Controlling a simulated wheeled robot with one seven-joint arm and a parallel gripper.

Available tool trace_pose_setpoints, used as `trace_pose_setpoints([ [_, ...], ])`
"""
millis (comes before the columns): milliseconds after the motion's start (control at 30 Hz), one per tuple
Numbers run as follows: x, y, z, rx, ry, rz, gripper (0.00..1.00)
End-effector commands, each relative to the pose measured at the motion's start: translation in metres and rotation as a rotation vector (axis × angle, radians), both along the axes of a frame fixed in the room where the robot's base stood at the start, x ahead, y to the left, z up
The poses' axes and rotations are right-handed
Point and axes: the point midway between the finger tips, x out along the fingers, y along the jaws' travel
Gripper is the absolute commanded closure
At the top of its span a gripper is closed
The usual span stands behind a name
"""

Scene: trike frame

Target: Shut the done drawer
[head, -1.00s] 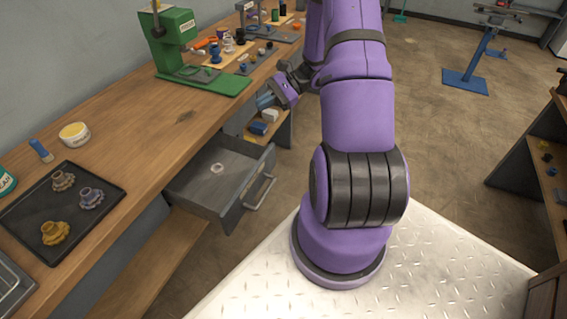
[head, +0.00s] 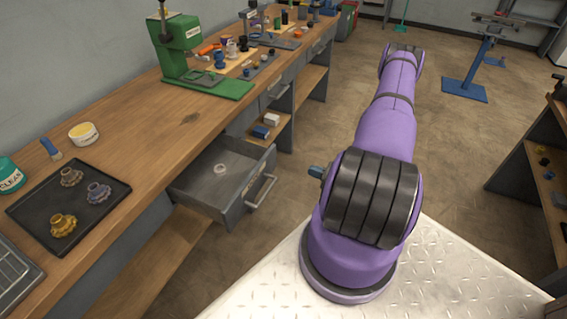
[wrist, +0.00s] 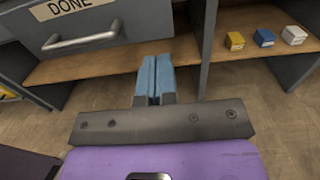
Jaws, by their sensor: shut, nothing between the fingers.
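The done drawer (head: 225,184) is a grey metal drawer under the workbench, pulled open, with a small pale ring-shaped part (head: 220,169) inside. Its front carries a bar handle (head: 261,191). In the wrist view the drawer front (wrist: 140,20) with its DONE label (wrist: 62,8) is at the upper left. My gripper (wrist: 154,76) has its blue fingers together and empty, pointing toward the area just below and right of the handle. I cannot tell whether it touches the drawer. In the head view only a blue tip (head: 316,172) shows beside my arm; the rest is hidden.
The wooden bench (head: 150,140) holds a black tray (head: 40,235) of knobbly parts and a green press (head: 185,50). Beyond the drawer, a lower shelf holds a blue box (head: 260,132) and a white box (head: 272,119). Floor right of the drawer is open.

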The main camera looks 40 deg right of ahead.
Motion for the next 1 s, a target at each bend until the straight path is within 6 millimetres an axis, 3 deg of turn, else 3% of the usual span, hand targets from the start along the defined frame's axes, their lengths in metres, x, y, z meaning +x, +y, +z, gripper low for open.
trace_pose_setpoints([
  [267, 0.018, 0.008, -0.004, 0.006, 0.001, -0.009, 1.0],
  [700, 0.093, 0.035, -0.003, 0.004, 0.0, -0.008, 1.0],
  [1000, 0.125, 0.046, -0.003, 0.005, 0.001, -0.01, 1.0],
])
